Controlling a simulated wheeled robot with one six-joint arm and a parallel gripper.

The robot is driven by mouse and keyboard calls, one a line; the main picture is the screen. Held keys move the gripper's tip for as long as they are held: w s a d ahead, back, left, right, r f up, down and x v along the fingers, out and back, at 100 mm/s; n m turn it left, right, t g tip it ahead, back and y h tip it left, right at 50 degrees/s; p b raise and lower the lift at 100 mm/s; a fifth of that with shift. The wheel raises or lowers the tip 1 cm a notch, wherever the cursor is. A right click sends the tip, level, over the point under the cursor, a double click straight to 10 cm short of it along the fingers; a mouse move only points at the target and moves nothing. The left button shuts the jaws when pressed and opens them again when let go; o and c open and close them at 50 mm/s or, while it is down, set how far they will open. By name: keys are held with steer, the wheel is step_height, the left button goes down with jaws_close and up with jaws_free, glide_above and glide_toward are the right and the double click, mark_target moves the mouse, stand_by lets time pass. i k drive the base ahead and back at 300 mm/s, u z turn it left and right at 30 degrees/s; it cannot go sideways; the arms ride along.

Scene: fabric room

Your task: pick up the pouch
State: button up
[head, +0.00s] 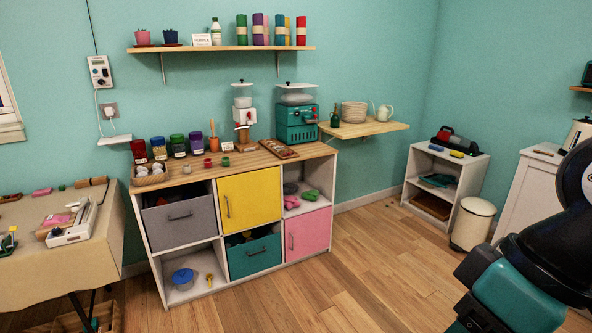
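I cannot clearly pick out a pouch. A small soft-looking pink thing (42,192) lies on the cloth-covered table at the left. A flat teal thing (437,180) lies on the middle shelf of the low white shelf unit at the right. Green things (310,195) sit in an open compartment of the cabinet. All are too small to tell what they are. My arm shows at the lower right in black and teal, far in front of these things. Its fingers do not show.
The cabinet (219,171) with coloured doors and drawers stands against the wall. The cloth-covered table (90,235) is at the left. The low white shelf unit (412,162), a cream bin (472,223) and a white cabinet (527,190) stand at the right. The wooden floor (345,270) between is clear.

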mark_target(186, 169)
steer(key=z, duration=0.25)
steer(key=i, duration=2.35)
steer(key=u, duration=0.7)
steer(key=i, duration=1.25)
steer(key=u, duration=1.4)
steer(key=i, duration=0.65)
steer(key=u, duration=0.4)
